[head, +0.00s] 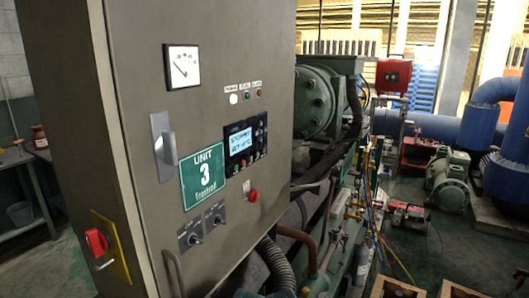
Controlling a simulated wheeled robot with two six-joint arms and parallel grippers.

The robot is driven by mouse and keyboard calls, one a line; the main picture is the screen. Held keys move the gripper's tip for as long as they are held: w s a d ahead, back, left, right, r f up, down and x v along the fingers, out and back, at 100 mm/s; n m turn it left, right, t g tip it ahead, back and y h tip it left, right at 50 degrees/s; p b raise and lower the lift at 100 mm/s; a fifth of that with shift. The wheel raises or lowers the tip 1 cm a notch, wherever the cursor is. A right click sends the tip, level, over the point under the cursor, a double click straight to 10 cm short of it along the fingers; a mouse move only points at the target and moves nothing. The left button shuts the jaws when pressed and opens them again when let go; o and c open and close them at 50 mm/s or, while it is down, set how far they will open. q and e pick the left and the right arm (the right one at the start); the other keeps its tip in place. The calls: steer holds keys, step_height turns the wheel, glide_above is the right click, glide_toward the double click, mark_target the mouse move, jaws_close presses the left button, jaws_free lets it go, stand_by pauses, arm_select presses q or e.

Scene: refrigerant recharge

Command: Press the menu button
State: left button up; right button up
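A grey control cabinet (150,120) fills the left and middle of the head view. A black controller panel (245,141) with a lit blue display (241,142) is set in its front. Several small buttons sit around the display, below it and to its right. Their labels are too small to read, so I cannot tell which is the menu button. Neither of my grippers can be made out in this view.
The cabinet also carries a gauge (183,67), a metal handle (165,145), a green "UNIT 3" sign (203,177), a red push button (253,195) and a red rotary switch (97,241). Green machinery, hoses and blue pipes (500,110) stand to the right.

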arm_select(q)
jaws_close()
stand_by(1.4)
